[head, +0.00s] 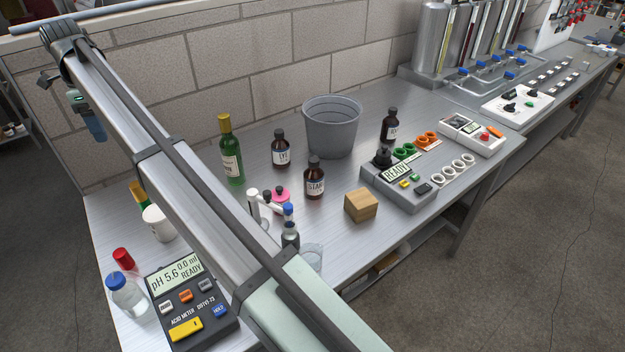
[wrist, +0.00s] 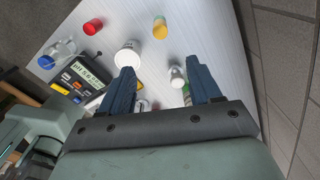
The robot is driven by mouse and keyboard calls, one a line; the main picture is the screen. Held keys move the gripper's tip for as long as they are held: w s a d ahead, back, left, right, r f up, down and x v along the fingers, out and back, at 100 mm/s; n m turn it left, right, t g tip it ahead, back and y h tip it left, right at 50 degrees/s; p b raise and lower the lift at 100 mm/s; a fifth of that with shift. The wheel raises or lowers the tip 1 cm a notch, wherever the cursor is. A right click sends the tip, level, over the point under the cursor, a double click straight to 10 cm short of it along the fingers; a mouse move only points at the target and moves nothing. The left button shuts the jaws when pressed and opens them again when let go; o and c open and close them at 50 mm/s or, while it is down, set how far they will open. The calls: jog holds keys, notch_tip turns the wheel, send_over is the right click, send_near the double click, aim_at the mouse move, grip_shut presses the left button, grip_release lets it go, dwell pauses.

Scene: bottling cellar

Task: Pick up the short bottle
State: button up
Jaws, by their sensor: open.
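Several bottles stand on the bench, and I cannot tell which one the task calls short. In the head view a green bottle (head: 230,155) stands upright at the back. Brown bottles stand at centre (head: 315,180), behind it (head: 281,148) and at right (head: 390,126). A clear blue-capped bottle (head: 127,298) stands front left. A yellow-topped item (head: 137,193) is partly hidden by my arm. My gripper (head: 88,116) is at upper left, above the bench's left part. In the wrist view my gripper (wrist: 162,72) is open and empty, with a pale-topped item (wrist: 178,76) beyond its fingers.
A grey bucket (head: 331,130), a wooden block (head: 361,205) and a READY device (head: 397,187) stand right. A brick wall runs behind.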

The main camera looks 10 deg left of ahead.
jog(key=w+d+f+m+g+y, duration=0.15)
jog(key=w+d, duration=0.35)
jog(key=d, duration=0.5)
jog(key=w+d+y, duration=0.2)
jog(key=w+d, duration=0.2)
jog(key=d, duration=0.6)
jog(key=w+d+f+m+g+y, duration=0.15)
jog(key=w+d, duration=0.35)
jog(key=d, duration=0.5)
jog(key=d+r+m+t+y, duration=0.3)
jog(key=d+y, duration=0.5)
jog(key=d, duration=2.2)
jog(key=n, duration=0.1)
send_near(321, 170)
notch_tip(321, 170, up, 3)
jog(key=shift+t, duration=0.3)
jog(key=x, duration=1)
jog(key=shift+s, duration=0.25)
jog(key=shift+x, duration=2)
jog(key=shift+s+a+r, duration=0.1)
jog(key=shift+s+r, duration=0.05)
